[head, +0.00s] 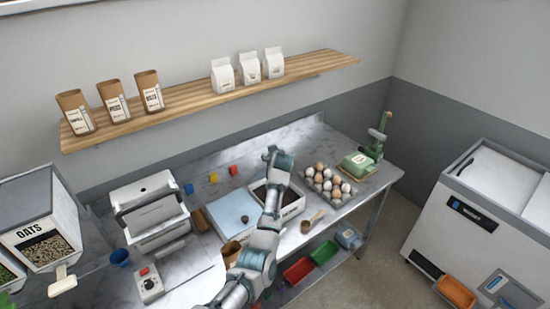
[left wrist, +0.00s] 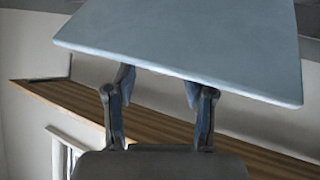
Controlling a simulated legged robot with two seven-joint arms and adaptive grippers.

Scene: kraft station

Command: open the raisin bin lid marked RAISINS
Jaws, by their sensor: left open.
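An uncovered bin (head: 292,211) with dark contents and a small front label, too small to read, stands on the steel counter behind my left arm. A pale blue lid with a dark knob (head: 228,208) lies flat on the bin to its left. My left gripper (head: 278,155) is over the back of the uncovered bin. In the left wrist view my left gripper (left wrist: 157,82) is open with nothing between its fingers. A pale blue panel (left wrist: 185,45), which looks like a lid, covers its fingertips; I cannot tell whether they touch. My right gripper is not in view.
An egg tray (head: 330,186) and a green scale (head: 357,164) stand right of the bins. A white machine (head: 152,205) stands left. The wooden shelf (head: 205,100) with bags runs along the wall above. A scoop (head: 312,221) lies near the front edge.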

